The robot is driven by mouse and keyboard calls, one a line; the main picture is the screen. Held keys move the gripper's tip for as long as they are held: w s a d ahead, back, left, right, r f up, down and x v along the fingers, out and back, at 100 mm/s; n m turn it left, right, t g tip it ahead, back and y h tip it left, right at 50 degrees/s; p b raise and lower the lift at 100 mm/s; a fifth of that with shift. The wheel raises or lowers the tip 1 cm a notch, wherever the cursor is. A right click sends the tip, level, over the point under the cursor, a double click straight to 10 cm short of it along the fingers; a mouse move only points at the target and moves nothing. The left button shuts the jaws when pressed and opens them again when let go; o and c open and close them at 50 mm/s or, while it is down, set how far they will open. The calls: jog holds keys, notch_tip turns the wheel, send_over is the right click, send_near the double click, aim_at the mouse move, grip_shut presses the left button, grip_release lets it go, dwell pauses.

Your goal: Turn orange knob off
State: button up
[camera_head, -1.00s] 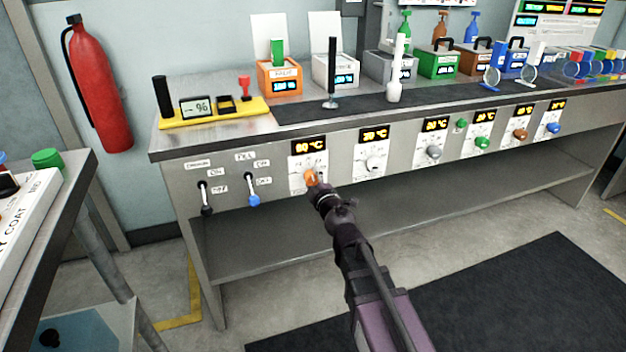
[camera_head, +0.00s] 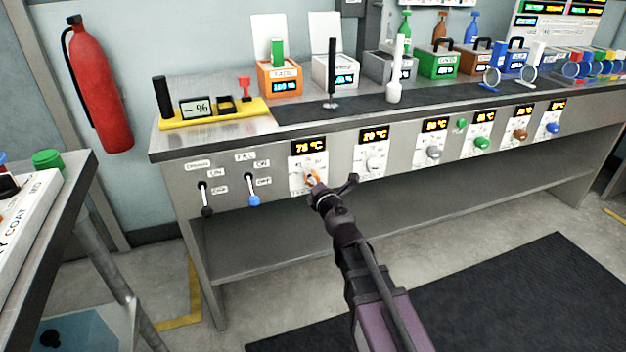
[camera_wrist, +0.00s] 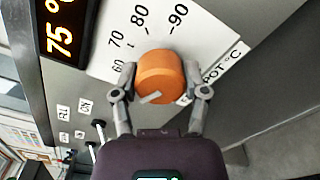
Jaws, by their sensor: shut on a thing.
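The orange knob (camera_head: 312,178) sits on the bench's front panel, below a display (camera_head: 309,147) that reads about 75 °C. In the wrist view the orange knob (camera_wrist: 160,76) fills the space between the fingers, with a pale marker on its lower edge. A white dial plate (camera_wrist: 112,38) behind it carries the numbers 60, 70, 80 and 90. My gripper (camera_wrist: 160,92) is shut on the knob, one finger at each side. In the head view my gripper (camera_head: 320,188) reaches the panel and partly covers the knob.
To the left are a black switch lever (camera_head: 206,198) and a blue-tipped lever (camera_head: 252,190). To the right are a white knob (camera_head: 374,163) and a grey knob (camera_head: 433,153), then several more. A lower shelf (camera_head: 400,207) runs under the panel.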

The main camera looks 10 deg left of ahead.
jog(key=shift+a+n, duration=0.1)
jog(key=shift+n, duration=1.2)
jog(key=o, duration=1.1)
jog(key=shift+o, duration=0.2)
jog(key=v, duration=0.7)
jog(key=shift+s+d, duration=0.2)
